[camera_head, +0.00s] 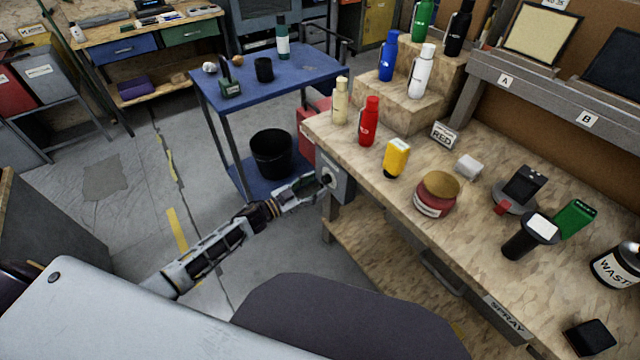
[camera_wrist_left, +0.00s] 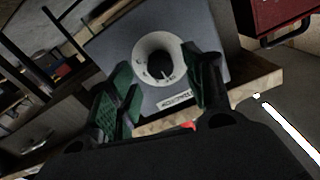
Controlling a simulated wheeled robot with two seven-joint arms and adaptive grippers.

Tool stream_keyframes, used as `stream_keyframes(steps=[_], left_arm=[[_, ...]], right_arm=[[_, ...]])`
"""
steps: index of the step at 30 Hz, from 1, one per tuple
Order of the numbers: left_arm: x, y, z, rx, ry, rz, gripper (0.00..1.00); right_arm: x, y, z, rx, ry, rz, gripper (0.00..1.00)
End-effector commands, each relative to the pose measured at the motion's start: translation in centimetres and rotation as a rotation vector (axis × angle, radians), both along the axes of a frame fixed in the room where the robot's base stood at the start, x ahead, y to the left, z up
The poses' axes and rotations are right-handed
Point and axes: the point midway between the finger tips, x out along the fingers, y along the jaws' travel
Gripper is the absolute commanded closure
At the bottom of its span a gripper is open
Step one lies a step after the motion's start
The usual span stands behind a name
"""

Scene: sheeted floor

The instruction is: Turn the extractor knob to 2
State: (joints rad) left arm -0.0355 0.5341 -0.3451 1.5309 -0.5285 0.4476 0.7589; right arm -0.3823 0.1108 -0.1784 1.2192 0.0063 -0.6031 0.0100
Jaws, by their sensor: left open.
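The extractor box (camera_head: 337,172) is a grey panel fixed at the left end of the wooden workbench. Its knob is black on a round white dial. In the left wrist view the knob (camera_wrist_left: 159,66) sits between my open fingers, slightly beyond their tips. The dial (camera_wrist_left: 143,47) has small marks that are too blurred to read, so the setting cannot be told. A label (camera_wrist_left: 174,101) lies below it on the box (camera_wrist_left: 110,42). My left gripper (camera_head: 326,181) is at the box front, and it shows in the left wrist view (camera_wrist_left: 163,85) with green pads apart. My right gripper is not in view.
The workbench (camera_head: 390,215) holds bottles, a yellow container (camera_head: 397,157), a red jar (camera_head: 436,195) and tools. A blue cart (camera_head: 310,62) with a black bin (camera_head: 271,153) stands behind my left arm. A red cabinet (camera_head: 308,130) is close beside the box. Floor left of the arm is clear.

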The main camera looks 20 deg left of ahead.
Motion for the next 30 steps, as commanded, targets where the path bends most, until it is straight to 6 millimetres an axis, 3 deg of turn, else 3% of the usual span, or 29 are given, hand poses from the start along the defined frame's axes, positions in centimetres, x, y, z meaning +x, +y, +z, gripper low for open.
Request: stream_keyframes(steps=[9, 22, 30], left_arm=[[1.8, -1.4, 0.0, 0.0, 0.0, 0.0, 0.49], [2.1, -1.7, 0.0, 0.0, 0.0, 0.0, 0.49], [2.1, -1.7, 0.0, -0.001, 0.001, 0.0, 0.82]], right_arm=[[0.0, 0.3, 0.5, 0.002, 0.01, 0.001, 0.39], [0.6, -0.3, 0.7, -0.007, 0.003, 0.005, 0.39], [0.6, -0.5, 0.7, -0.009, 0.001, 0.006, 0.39]])
